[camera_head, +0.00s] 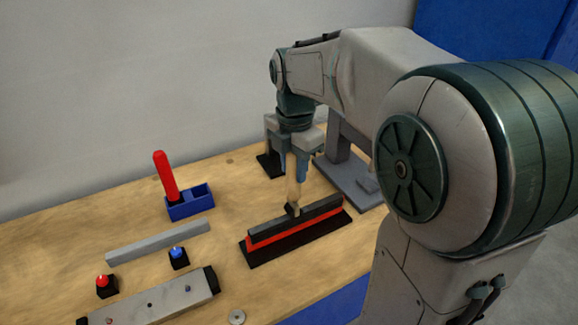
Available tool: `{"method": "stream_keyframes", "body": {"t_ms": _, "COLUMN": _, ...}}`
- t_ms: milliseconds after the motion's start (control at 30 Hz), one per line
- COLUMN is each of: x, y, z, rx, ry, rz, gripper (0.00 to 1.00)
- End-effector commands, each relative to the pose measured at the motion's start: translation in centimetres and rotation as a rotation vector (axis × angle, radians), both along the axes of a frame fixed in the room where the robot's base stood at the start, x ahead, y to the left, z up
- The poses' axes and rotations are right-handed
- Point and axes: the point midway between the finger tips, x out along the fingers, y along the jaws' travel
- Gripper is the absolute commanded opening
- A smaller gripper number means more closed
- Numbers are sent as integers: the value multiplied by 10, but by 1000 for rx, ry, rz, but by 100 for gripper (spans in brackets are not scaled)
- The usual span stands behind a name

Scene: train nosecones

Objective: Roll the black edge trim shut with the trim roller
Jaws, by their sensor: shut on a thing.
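The black edge trim (322,209) lies along the top of a red strip (272,238) on a dark base (262,257), near the table's front edge. My gripper (297,178) points down over the middle of the trim. It is shut on the trim roller (294,195), whose pale handle stands upright between the fingers. The roller's dark lower end is at the trim's top edge; I cannot tell whether it touches. Whether the trim is closed along its length is too small to tell.
A blue holder (190,205) with a red-handled tool (165,176) stands left. A grey bar (158,242), red button (102,283), blue button (178,253) and grey panel (150,301) lie on the wooden table (60,240). A grey stand (345,172) is behind right.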

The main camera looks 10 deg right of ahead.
Motion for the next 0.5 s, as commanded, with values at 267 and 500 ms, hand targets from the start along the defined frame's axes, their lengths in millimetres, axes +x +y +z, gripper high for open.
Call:
{"method": "stream_keyframes", "body": {"t_ms": 267, "x": 3, "y": -13, "z": 0, "rx": -1, "ry": -1, "rz": 0, "gripper": 4}}
{"method": "stream_keyframes", "body": {"t_ms": 500, "x": 4, "y": -13, "z": -1, "rx": -1, "ry": -1, "rz": 0, "gripper": 4}}
